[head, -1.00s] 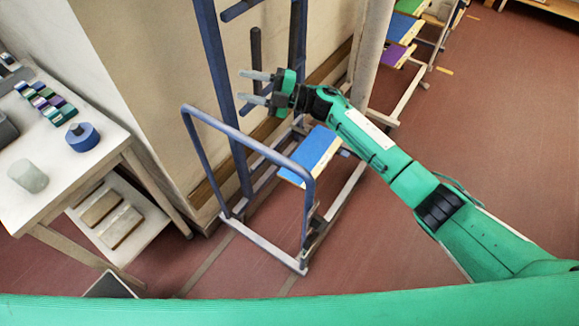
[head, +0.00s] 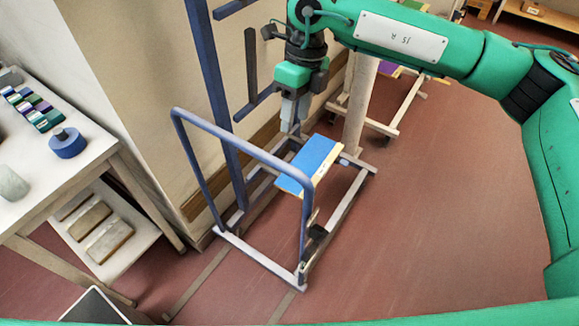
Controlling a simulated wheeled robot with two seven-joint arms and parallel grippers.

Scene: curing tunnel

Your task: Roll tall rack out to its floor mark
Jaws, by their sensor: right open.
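The tall rack (head: 212,95) is a blue-purple frame with high uprights, short side arms and a low base, close to the beige wall. Its looped push handle (head: 238,141) faces me at the near end. A blue board (head: 309,163) with a pale edge sits low in the rack. My right gripper (head: 292,128) points down above and behind the blue board, beyond the handle and apart from it; its fingers overlap in this view, and it is open, with nothing seen between them. Thin greyish lines (head: 200,280) run on the floor at the rack's near end. My left gripper is out of view.
A white worktable (head: 75,172) stands at left with a blue roll (head: 67,143), a pale cylinder (head: 12,184) and small coloured blocks. Another rack (head: 385,120) stands behind a round post (head: 360,105). The red floor (head: 440,210) at right is clear.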

